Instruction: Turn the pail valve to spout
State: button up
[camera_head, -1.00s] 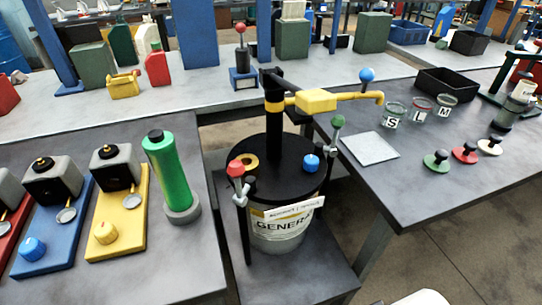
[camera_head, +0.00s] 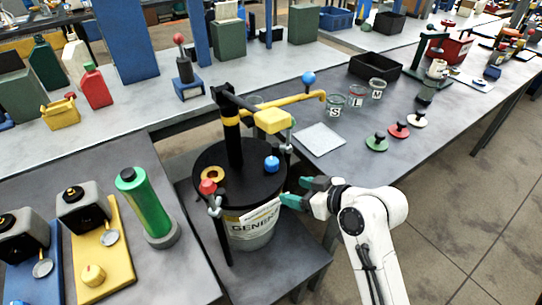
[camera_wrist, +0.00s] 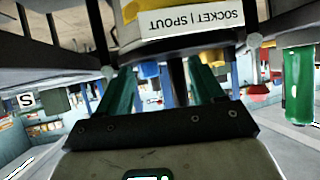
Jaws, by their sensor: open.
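The pail (camera_head: 252,236) stands on a low table, with a black lid (camera_head: 222,160) carrying a blue knob (camera_head: 272,163) and a brass ring (camera_head: 212,174). A black pump post on the lid holds a yellow spout (camera_head: 300,99) reaching right. A white "SOCKET | SPOUT" label is on the pail's side; in the wrist view this label (camera_wrist: 183,20) appears upside down near the top. Which part is the valve, and its setting, I cannot tell. My gripper (camera_head: 299,192), with green fingers, is open and empty just right of the pail. Its fingers also show in the wrist view (camera_wrist: 164,88).
A red-knobbed clamp (camera_head: 214,203) stands at the pail's front left. On the right table are a pale square plate (camera_head: 320,139), labelled glass jars (camera_head: 334,104) and a black bin (camera_head: 375,67). A green cylinder (camera_head: 145,200) stands on the left table.

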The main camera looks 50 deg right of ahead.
aim_at(275, 163)
notch_tip(275, 163, up, 4)
jog(key=w+d+t, duration=0.1)
jog(key=d+t, duration=0.1)
jog(key=d, duration=0.1)
jog(key=shift+g+h, duration=0.3)
jog(key=shift+h, duration=0.2)
jog(key=p+x, duration=0.1)
jog(key=x, duration=0.9)
jog(key=shift+w+a+f, duration=0.1)
jog(key=shift+a, duration=0.1)
jog(key=shift+c, duration=0.2)
